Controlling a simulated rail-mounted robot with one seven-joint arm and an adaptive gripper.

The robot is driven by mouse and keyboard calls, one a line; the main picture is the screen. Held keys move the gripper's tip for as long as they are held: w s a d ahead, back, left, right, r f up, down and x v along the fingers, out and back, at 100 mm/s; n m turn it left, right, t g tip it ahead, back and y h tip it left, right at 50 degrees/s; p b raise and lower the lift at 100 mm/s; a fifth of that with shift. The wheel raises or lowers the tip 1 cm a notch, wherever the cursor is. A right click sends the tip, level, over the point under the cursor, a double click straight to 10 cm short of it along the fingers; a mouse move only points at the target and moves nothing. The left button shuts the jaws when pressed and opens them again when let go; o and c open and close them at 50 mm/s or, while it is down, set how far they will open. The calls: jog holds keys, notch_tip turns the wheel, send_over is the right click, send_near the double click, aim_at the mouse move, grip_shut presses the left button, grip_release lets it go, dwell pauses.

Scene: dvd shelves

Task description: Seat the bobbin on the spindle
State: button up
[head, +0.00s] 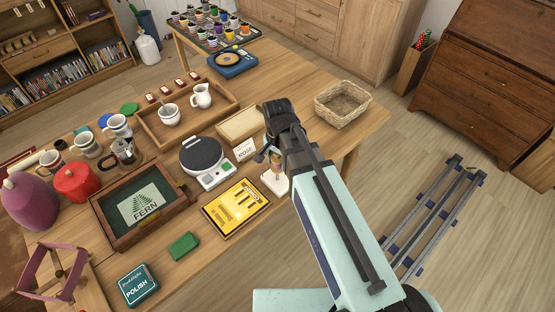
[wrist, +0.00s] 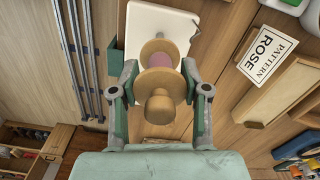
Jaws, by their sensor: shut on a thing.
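My gripper (wrist: 159,72) is shut on the bobbin (wrist: 160,82), with one finger on each side. The bobbin has pale wooden flanges, a band of mauve thread between them and a rounded wooden knob towards the camera. Beyond it in the wrist view is a white base (wrist: 150,22), which also shows in the head view (head: 275,184) under my gripper (head: 268,156). The bobbin is lined up over this base.
A "Pattern Rose" card (head: 244,149) and a pale box (head: 239,125) stand close by. A yellow tray (head: 236,208) lies to the left, with a scale (head: 206,160) behind it. A wicker basket (head: 342,104) is at the right. The table edge is close to the base.

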aim_at(277, 171)
jog(key=shift+f+b, duration=1.8)
jog(key=shift+f, duration=1.6)
jog(key=o, duration=1.1)
jog(key=shift+r, duration=0.15)
notch_tip(277, 171, up, 12)
jog(key=shift+f, duration=0.1)
